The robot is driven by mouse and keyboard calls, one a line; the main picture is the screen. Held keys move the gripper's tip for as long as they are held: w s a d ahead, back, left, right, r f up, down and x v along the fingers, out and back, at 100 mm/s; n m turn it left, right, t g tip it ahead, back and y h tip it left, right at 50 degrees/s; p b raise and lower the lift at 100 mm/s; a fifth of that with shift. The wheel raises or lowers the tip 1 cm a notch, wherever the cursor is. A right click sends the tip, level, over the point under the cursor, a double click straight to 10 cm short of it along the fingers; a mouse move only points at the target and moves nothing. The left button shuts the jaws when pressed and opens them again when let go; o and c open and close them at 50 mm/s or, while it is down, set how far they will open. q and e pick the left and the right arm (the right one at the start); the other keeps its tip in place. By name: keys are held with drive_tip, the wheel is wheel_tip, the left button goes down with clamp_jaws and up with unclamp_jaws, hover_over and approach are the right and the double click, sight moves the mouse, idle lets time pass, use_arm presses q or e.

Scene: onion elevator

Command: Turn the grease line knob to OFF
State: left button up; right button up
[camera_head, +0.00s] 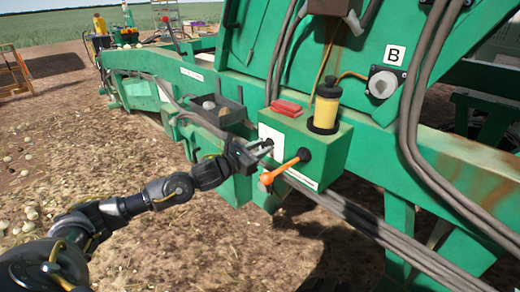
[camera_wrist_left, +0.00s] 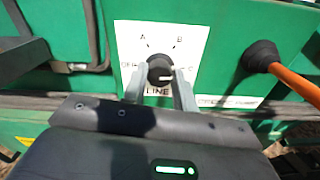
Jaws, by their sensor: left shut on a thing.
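The grease line knob (camera_wrist_left: 160,67) is a round black knob on a white plate (camera_wrist_left: 190,40) marked OFF, A, B, C and LINE. Its pale pointer mark faces right, toward C. In the head view the plate (camera_head: 272,134) is on the front of a green box, and the knob is mostly hidden by my gripper. My left gripper (camera_head: 266,149) comes from the left and front. In the left wrist view its two fingers (camera_wrist_left: 160,78) stand on either side of the knob and are shut on it. My right gripper is not in view.
An orange-handled lever (camera_head: 285,171) sticks out right of the plate. On top of the green box (camera_head: 325,152) are a yellow grease cup (camera_head: 327,107) and red blocks (camera_head: 287,107). A dark tray (camera_head: 230,116) is to the left. Thick hoses (camera_head: 415,120) run at right.

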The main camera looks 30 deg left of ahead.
use_arm(q)
drive_tip(key=n+b, duration=0.1)
drive_tip(key=n, duration=0.7)
drive_tip(key=shift+a, duration=0.1)
drive_tip(key=n, duration=0.4)
drive_tip(key=n+p, duration=0.2)
drive_tip(key=n, duration=0.3)
drive_tip(key=shift+a, duration=0.1)
drive_tip(key=n+p, duration=0.2)
drive_tip(key=n, duration=0.2)
drive_tip(key=shift+n, duration=0.3)
drive_tip(key=n+p, duration=0.3)
drive_tip(key=n, duration=0.1)
drive_tip(key=shift+n, duration=0.3)
drive_tip(key=n+p, duration=0.3)
drive_tip(key=n, duration=0.1)
drive_tip(key=shift+f, duration=0.1)
drive_tip(key=n+p, duration=0.2)
drive_tip(key=n, duration=0.2)
drive_tip(key=shift+f+p, duration=0.15)
drive_tip(key=shift+p, duration=0.2)
drive_tip(key=shift+f+n, duration=0.1)
drive_tip(key=shift+n, duration=0.4)
